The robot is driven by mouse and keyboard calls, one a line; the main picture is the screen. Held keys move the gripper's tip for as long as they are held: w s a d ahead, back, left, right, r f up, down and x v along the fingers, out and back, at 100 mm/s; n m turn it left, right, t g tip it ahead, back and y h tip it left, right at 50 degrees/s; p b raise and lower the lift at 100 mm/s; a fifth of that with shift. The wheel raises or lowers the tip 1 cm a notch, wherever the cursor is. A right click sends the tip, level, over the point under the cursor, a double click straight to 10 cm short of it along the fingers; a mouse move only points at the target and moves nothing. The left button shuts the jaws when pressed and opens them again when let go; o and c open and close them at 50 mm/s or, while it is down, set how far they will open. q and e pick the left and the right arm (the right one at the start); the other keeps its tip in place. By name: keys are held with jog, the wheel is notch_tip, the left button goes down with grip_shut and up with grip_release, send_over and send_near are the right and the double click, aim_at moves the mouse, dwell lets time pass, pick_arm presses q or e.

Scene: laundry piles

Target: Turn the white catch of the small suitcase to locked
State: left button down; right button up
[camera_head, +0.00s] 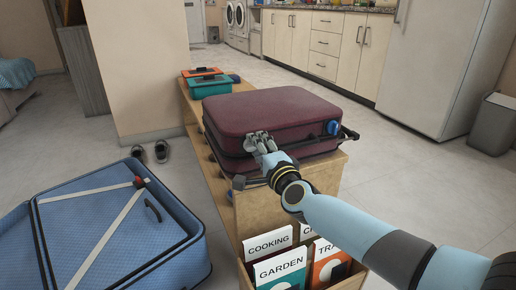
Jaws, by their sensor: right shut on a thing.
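The small maroon suitcase (275,108) lies flat and closed on a wooden bench. My right gripper (258,142) is at the suitcase's near edge, at the seam left of the middle, with its grey fingers shut. What it grips is almost fully covered by the fingers; by its place it is the white catch, and how far that is turned cannot be seen. A blue catch (333,128) shows near the suitcase's right corner. My left gripper is not in view.
An open blue suitcase (165,235) lies on the floor at left. Teal and orange cases (208,81) sit at the bench's far end. A box of books (282,268) stands below my right arm. Dark shoes (161,151) are by the wall.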

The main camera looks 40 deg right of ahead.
jog(key=shift+f+m, duration=0.15)
jog(key=shift+m, duration=0.25)
jog(key=o, duration=0.9)
jog(key=shift+o, duration=0.9)
jog(key=v, duration=1.2)
